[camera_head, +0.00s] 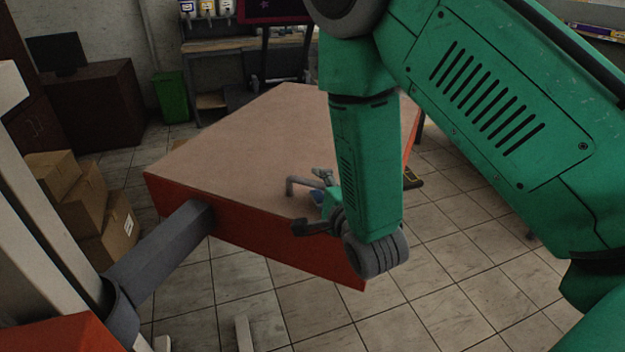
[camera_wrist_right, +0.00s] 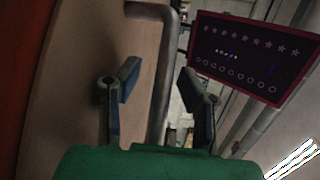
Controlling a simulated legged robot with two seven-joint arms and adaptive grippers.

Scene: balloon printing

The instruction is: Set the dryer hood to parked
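The dryer hood is a large box with a tan top (camera_head: 250,130) and orange-red sides. A dark grey beam (camera_head: 165,245) joins it to a pale column on the left. A grey bent handle (camera_head: 292,184) sticks up near the hood's front right edge. My right gripper (camera_head: 316,198) is beside this handle, partly hidden by my green arm. In the right wrist view, the fingers (camera_wrist_right: 160,98) are spread, with the grey handle bar (camera_wrist_right: 163,75) running between them. Neither blue pad clearly touches the bar. My left gripper is out of view.
A pink-edged dark panel (camera_wrist_right: 250,55) with rows of stars and circles shows beyond the fingers. Cardboard boxes (camera_head: 75,190) are stacked at left. A green bin (camera_head: 172,97) and a workbench (camera_head: 210,47) stand behind. Tiled floor (camera_head: 465,260) is open at right.

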